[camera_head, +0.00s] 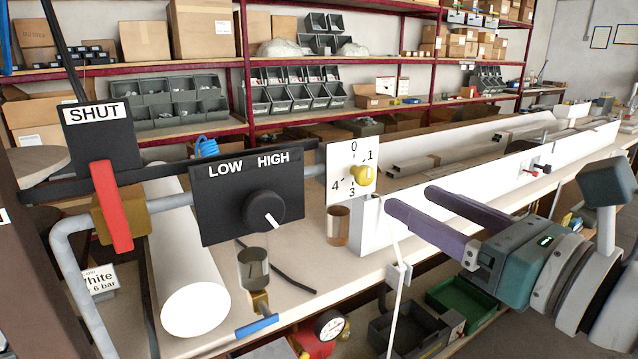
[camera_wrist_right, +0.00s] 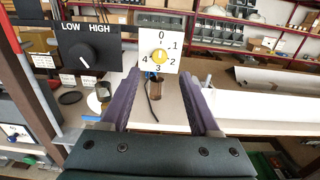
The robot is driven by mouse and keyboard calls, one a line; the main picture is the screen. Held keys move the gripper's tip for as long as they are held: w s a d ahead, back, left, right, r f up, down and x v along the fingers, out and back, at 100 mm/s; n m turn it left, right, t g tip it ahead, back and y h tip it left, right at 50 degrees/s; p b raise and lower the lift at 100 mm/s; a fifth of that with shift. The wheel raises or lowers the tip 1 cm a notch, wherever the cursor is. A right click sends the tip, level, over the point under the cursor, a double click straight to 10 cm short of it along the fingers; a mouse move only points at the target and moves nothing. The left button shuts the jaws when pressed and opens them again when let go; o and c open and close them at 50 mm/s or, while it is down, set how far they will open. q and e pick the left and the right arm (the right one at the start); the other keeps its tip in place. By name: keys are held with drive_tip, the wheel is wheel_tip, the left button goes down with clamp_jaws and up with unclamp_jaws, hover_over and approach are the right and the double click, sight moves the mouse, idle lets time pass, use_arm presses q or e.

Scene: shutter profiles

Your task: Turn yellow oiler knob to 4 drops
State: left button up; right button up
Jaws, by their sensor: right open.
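The yellow oiler knob (camera_head: 363,176) sits on a white dial plate (camera_head: 341,152) with numbers around it. In the right wrist view the knob (camera_wrist_right: 160,55) shows in the middle of the plate (camera_wrist_right: 147,44), with 0 above, 3 below and 4 at lower left. I cannot tell which number the knob points at. My right gripper (camera_head: 411,201) is open and empty, its two purple fingers reaching toward the knob from the right and apart from it. In the right wrist view the knob is framed between and beyond the fingertips (camera_wrist_right: 162,74). My left gripper is not in view.
A black LOW/HIGH panel (camera_head: 222,187) with a black knob (camera_head: 265,211) is left of the dial. Farther left is a red lever (camera_head: 111,205) under a SHUT sign (camera_head: 94,114). An amber cup (camera_head: 338,226) hangs below the dial. A long white profile (camera_head: 470,215) runs behind my gripper.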

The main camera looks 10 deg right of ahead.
sight(368, 175)
drive_tip(key=x, duration=0.8)
clamp_jaws()
idle(0.4)
